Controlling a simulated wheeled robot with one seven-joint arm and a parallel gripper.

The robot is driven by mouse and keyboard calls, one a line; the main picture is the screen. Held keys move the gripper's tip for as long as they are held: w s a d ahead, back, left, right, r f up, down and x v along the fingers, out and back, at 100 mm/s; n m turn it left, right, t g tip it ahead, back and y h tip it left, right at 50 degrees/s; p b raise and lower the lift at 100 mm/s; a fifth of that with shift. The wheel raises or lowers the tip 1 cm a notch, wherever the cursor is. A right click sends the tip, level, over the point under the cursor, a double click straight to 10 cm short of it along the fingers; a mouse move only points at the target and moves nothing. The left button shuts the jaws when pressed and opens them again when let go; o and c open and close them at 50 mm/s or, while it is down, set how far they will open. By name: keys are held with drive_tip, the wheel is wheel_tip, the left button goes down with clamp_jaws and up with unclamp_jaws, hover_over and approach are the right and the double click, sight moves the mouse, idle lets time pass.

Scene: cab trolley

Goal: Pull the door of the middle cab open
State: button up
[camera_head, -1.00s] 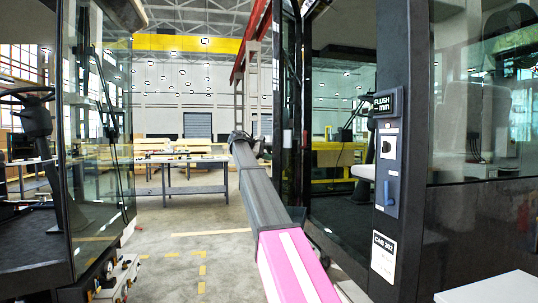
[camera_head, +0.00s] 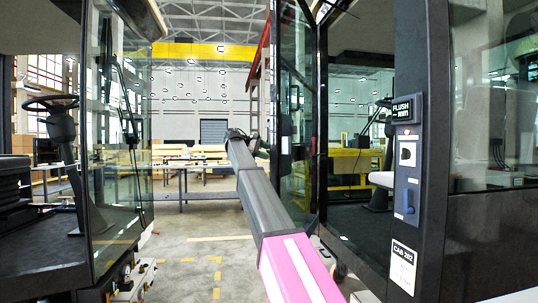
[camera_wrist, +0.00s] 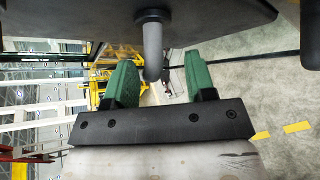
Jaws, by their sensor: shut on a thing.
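The door (camera_head: 291,110) of the cab marked CAB 202 is a dark-framed glass panel. In the head view it stands swung out from the cab's doorway (camera_head: 345,190), with the dark cab floor visible behind it. My arm reaches forward along the door's left side; its fingertips are too small to make out there. In the wrist view my gripper (camera_wrist: 163,75) has green fingers on either side of a grey rod-like handle (camera_wrist: 152,48), which hangs from a dark panel (camera_wrist: 215,15). The gripper is shut on this handle.
Another cab (camera_head: 45,200) with a steering wheel and glass stands close on the left. The CAB 202 pillar (camera_head: 405,225) with a blue switch is close on the right. Between them is open floor (camera_head: 195,250) with yellow marks. A workbench (camera_head: 205,193) stands beyond.

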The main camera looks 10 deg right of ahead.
drive_tip(key=shift+s, duration=0.15)
drive_tip(key=s+f+v, duration=0.1)
drive_tip(key=s+v, duration=0.1)
drive_tip(key=v, duration=1)
drive_tip(key=shift+s, duration=0.3)
idle(0.8)
idle(0.4)
